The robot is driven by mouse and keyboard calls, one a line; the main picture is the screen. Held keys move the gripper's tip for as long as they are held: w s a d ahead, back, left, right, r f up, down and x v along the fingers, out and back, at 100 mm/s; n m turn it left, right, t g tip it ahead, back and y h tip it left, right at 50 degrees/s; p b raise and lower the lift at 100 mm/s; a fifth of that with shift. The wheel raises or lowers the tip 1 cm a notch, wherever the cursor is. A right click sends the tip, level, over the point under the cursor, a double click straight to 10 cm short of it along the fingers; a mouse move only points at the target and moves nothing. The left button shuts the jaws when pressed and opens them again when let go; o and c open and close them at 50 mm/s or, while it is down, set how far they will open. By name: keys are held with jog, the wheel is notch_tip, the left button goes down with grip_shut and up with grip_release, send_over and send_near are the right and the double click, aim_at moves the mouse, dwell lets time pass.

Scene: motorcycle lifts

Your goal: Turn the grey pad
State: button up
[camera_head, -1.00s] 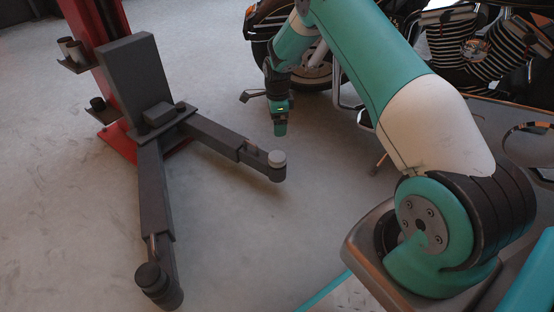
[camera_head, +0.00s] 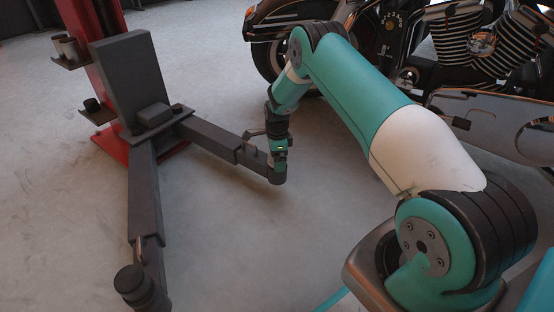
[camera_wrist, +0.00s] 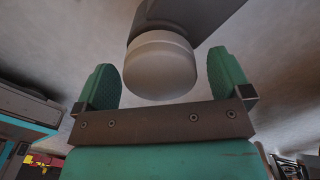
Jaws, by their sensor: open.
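The grey pad (camera_wrist: 160,66) is a light round cap under the dark end of a lift arm. In the wrist view it sits between the two green fingers of my gripper (camera_wrist: 164,76), with a visible gap on each side. My gripper is open around it. In the head view my gripper (camera_head: 280,158) is at the tip of the far lift arm (camera_head: 215,138) and hides the pad there. I cannot tell from these views whether any finger touches the pad.
The red lift column (camera_head: 92,60) stands at the left with its dark carriage plate. A second lift arm (camera_head: 143,195) reaches forward and carries a black pad (camera_head: 133,281). A motorcycle (camera_head: 465,45) stands at the back right. The floor between is clear.

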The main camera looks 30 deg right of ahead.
jog(key=c, duration=0.9)
jog(key=shift+p, duration=0.3)
